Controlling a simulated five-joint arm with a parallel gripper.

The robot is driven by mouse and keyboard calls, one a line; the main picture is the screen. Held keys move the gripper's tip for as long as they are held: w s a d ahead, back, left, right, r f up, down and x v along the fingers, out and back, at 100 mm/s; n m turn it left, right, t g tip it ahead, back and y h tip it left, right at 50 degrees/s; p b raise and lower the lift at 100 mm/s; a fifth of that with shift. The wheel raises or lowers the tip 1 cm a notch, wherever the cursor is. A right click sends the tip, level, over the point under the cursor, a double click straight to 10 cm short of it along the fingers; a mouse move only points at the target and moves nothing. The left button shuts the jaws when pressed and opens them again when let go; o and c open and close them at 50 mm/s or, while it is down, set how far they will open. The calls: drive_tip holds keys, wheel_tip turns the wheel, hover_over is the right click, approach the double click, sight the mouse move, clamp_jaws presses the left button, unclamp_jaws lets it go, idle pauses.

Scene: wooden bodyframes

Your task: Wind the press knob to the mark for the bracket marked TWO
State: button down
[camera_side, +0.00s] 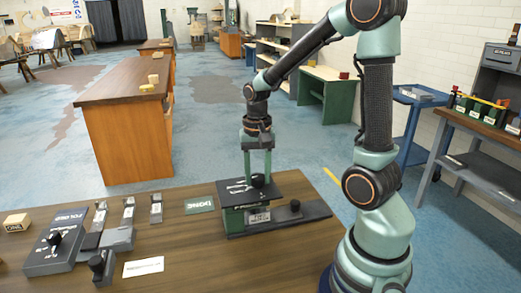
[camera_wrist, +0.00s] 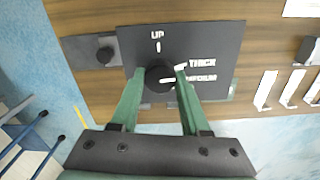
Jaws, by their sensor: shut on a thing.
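The press (camera_side: 232,216) is a green and dark grey unit on the wooden bench, with a small display on its front. Which mark the knob points to I cannot tell. Small grey pieces with white labels (camera_side: 128,212) lie left of the press; no TWO is readable.
A dark panel with a knob (camera_side: 45,258) and a wooden block marked ONE (camera_side: 16,222) are at the bench's left. A green DONE plate (camera_side: 199,205) lies just left of the press. A white card (camera_side: 143,266) lies in front. A low dark base with a knob (camera_side: 305,212) extends right.

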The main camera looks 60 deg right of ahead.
sight(258, 176)
drive_tip(key=shift+r+m, duration=0.1)
drive_tip(key=shift+m, duration=1.6)
drive_tip(key=shift+c, duration=1.9)
unclamp_jaws()
wheel_tip(258, 176, up, 12)
